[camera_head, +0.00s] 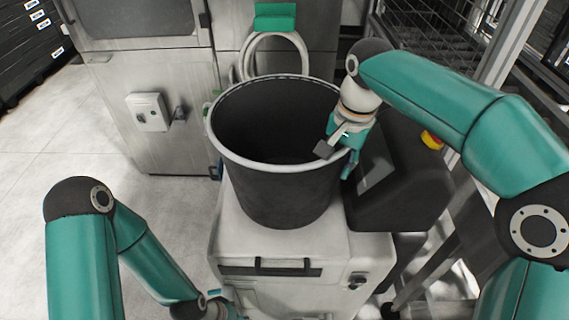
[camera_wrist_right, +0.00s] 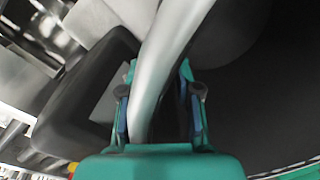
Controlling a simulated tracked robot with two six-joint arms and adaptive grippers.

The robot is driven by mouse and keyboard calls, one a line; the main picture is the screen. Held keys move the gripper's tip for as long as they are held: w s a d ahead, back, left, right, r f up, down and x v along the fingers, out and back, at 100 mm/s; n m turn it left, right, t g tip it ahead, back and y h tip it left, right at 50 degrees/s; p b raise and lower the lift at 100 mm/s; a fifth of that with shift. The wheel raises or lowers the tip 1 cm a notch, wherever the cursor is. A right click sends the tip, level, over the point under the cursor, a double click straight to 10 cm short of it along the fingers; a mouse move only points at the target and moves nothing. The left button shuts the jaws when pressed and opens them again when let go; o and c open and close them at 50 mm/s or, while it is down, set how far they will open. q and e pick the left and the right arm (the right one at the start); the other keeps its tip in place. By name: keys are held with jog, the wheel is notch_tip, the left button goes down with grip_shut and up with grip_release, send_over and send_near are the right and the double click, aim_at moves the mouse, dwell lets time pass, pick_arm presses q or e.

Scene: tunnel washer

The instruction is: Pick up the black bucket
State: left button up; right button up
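The black bucket (camera_head: 278,190), with a pale grey rim, stands upright on a light grey machine top. It looks empty. My right gripper (camera_head: 338,160) is at the right side of the rim, with one finger inside the bucket and one outside. In the right wrist view, the pale rim (camera_wrist_right: 168,55) runs between the open fingers of the gripper (camera_wrist_right: 158,105). The rim is close to the left finger, and a gap shows at the right finger. My left arm ends at the bottom edge of the head view, and its fingers are out of frame.
The grey machine (camera_head: 235,245) holds the bucket. A black console (camera_head: 410,185) with a red-and-yellow emergency button (camera_head: 432,140) stands close on the right. A metal cabinet (camera_head: 165,95) is behind on the left. The floor at left is clear.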

jog(key=shift+f, duration=0.2)
dwell(0.3)
grip_shut()
jog(key=shift+r, duration=0.1)
